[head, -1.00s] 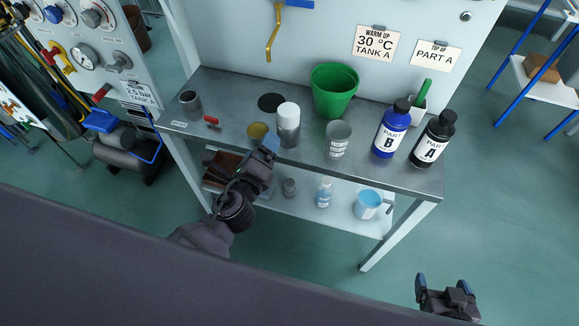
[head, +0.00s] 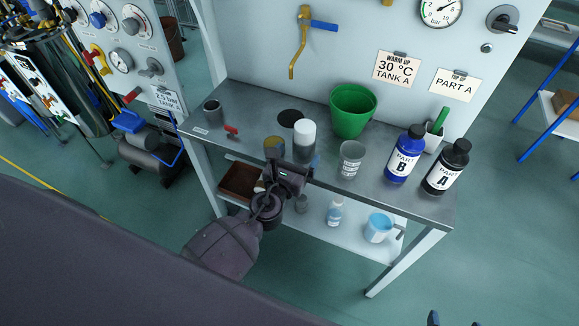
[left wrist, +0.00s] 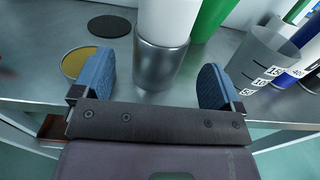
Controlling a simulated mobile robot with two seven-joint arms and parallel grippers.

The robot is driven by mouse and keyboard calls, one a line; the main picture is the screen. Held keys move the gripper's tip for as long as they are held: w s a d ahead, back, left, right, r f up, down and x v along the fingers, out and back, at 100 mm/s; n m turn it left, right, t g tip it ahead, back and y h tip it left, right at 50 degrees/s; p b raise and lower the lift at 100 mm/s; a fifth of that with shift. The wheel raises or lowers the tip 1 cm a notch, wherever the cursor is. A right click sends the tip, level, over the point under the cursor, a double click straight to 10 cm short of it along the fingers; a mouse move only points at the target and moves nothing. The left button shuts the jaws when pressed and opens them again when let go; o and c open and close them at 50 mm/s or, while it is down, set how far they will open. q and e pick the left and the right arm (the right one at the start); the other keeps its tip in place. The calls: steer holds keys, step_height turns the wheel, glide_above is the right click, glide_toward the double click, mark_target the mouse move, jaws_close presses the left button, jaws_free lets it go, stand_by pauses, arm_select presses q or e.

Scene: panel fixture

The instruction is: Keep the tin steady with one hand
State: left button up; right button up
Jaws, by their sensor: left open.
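A metal tin (head: 303,154) with a white cylinder (head: 304,133) on top stands upright near the bench's front edge. In the left wrist view the tin (left wrist: 160,66) is straight ahead, between and beyond the finger line. My left gripper (head: 290,168) is open and empty in front of the tin. The gripper hides part of the tin's lower front in the head view. My right gripper (head: 454,321) shows only its spread fingertips at the bottom edge.
Left of the tin are a yellow-topped can (head: 274,148), a black disc (head: 290,117) and a red-handled item (head: 231,130). To its right stand a grey measuring cup (head: 350,160), green bucket (head: 353,110), PART B bottle (head: 404,155) and PART A bottle (head: 446,168).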

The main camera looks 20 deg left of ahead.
arm_select(q)
steer(key=shift+w+d, duration=0.1)
steer(key=shift+w, duration=2.6)
steer(key=c, duration=1.1)
steer(key=shift+o, duration=0.2)
